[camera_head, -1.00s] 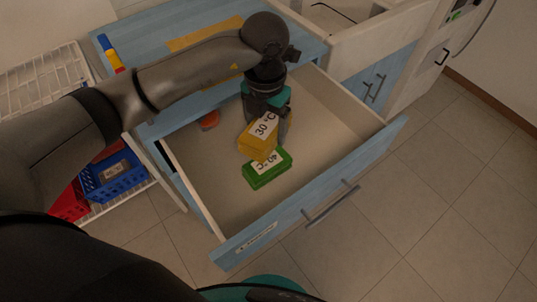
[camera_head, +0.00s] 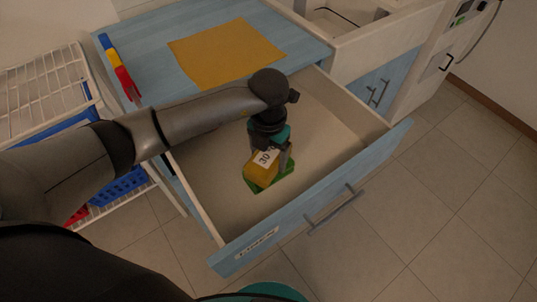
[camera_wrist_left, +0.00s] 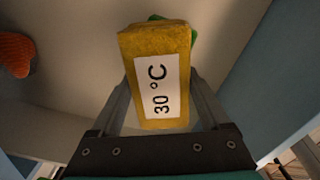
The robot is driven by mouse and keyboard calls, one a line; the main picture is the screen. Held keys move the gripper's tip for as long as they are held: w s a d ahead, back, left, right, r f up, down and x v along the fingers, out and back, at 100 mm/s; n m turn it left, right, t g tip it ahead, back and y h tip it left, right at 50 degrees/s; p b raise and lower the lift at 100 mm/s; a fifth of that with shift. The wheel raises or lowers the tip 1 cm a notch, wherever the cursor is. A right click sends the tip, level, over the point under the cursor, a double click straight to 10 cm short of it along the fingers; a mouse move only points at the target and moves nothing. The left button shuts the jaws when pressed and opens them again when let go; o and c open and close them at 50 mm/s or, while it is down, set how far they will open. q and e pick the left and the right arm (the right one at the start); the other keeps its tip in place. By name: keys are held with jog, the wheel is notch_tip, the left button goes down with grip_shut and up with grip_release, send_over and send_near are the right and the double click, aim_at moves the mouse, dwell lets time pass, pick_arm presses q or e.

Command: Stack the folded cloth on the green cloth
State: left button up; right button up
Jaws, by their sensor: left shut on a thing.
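The folded cloth (camera_head: 264,167) is a yellow block with a white "30 °C" label. It is between the fingers of my left gripper (camera_head: 270,158), which is shut on it, inside the open drawer. It also fills the middle of the left wrist view (camera_wrist_left: 158,55). The green cloth (camera_head: 283,184) lies on the drawer floor, mostly hidden under the yellow one; a small green part shows behind it in the left wrist view (camera_wrist_left: 193,37). The yellow cloth is over the green one; I cannot tell whether they touch. My right gripper is not in view.
The open drawer's front panel (camera_head: 320,205) and side walls surround the cloths. A flat yellow cloth (camera_head: 226,52) and a red, yellow and blue object (camera_head: 121,70) lie on the blue counter. An orange item (camera_wrist_left: 16,54) lies in the drawer. The drawer's right part is clear.

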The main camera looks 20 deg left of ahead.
aim_at(269, 154)
pick_arm(q)
jog(key=shift+f, duration=0.15)
jog(key=o, duration=1.3)
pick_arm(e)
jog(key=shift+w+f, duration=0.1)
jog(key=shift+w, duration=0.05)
pick_arm(q)
jog(key=shift+r, duration=0.5)
notch_tip(269, 154, up, 11)
jog(key=p, duration=0.2)
jog(key=shift+r+p, duration=0.2)
jog(key=shift+p, duration=0.1)
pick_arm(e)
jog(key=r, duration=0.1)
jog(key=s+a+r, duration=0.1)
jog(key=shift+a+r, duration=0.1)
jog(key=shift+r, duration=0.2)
